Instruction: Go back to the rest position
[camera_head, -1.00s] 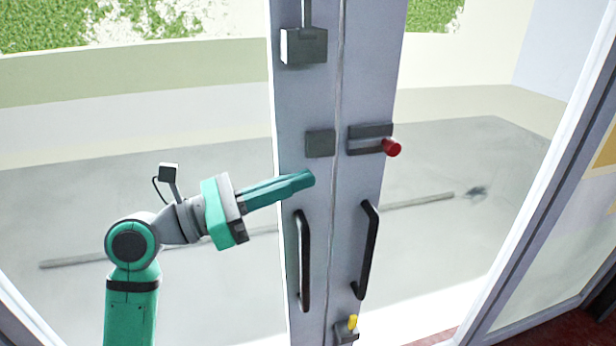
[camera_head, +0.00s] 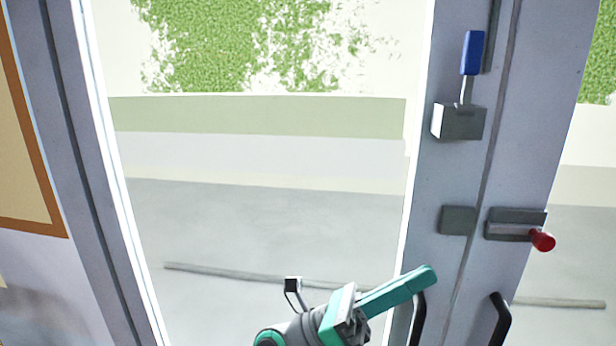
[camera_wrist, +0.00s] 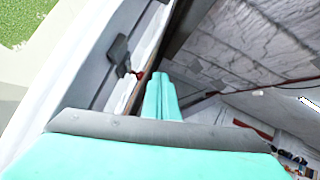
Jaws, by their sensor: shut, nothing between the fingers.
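My gripper (camera_head: 428,276) is teal and shut, with nothing between its fingers. In the head view it is low in the picture and points up and right, in front of the glass double door's left frame. Its tip overlaps the top of a black door handle (camera_head: 417,320) in the picture; I cannot tell whether they touch. In the wrist view the shut fingers (camera_wrist: 160,90) point away from the camera, with a grey door fitting (camera_wrist: 118,50) beyond them to the left.
The door carries a red-knobbed latch (camera_head: 542,240), a grey box with a blue-handled lever (camera_head: 473,53) and a second black handle (camera_head: 501,320). A brown-framed board (camera_head: 30,150) hangs on the left wall. Pale ground and green foliage show through the glass.

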